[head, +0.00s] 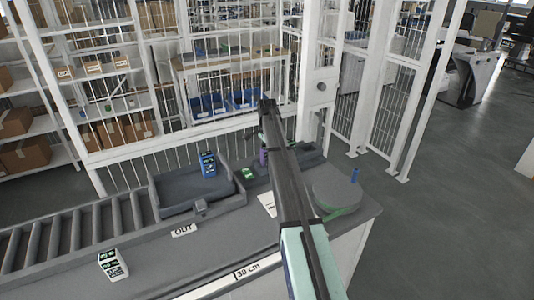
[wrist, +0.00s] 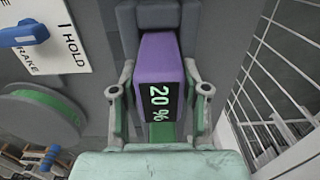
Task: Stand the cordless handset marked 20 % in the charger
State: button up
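The purple handset (wrist: 160,58) has a dark display reading 20 % and a green patch below it. In the wrist view it lies between the two fingers of my gripper (wrist: 159,80), which look closed against its sides. In the head view the purple handset (head: 263,157) is upright over the counter, beside my arm, with my gripper above it. A dark grey block (wrist: 165,16) is at the handset's far end in the wrist view. I cannot tell whether this is the charger or whether the handset touches it.
A blue handset (head: 208,164) stands at a grey tray (head: 168,207). A green device (head: 248,174) lies beside it. A white device (head: 113,265) is at the front left. White mesh fencing (head: 190,145) stands behind.

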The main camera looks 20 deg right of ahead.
jog(key=shift+o, duration=0.3)
jog(key=shift+r, duration=0.5)
notch_tip(320, 180, up, 12)
jog(key=b, duration=0.3)
jog(key=shift+f, duration=0.15)
